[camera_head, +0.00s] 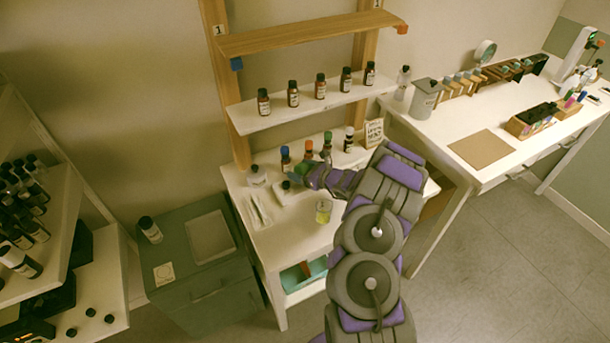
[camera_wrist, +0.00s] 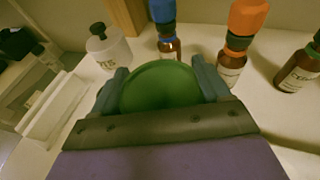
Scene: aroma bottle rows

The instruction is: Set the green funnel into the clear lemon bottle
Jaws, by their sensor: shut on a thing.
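My gripper (camera_wrist: 162,90) is shut on the green funnel (camera_wrist: 160,86), whose round green top fills the space between the two fingers in the wrist view. In the head view my gripper (camera_head: 298,178) is over the white table, just in front of the row of bottles. A clear bottle (camera_wrist: 110,52) with a dark neck and a label too small to read stands apart from the funnel, to its upper left. It also shows in the head view (camera_head: 256,176), left of my gripper. I cannot read whether it is the lemon bottle. The funnel's lower end is hidden.
Amber bottles with blue (camera_wrist: 162,12) and orange (camera_wrist: 246,18) tops stand close behind the funnel; another amber bottle (camera_wrist: 299,70) is at right. A white tray (camera_wrist: 52,108) lies left. A yellowish beaker (camera_head: 323,211) stands near my arm. A shelf with amber bottles (camera_head: 320,86) is above.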

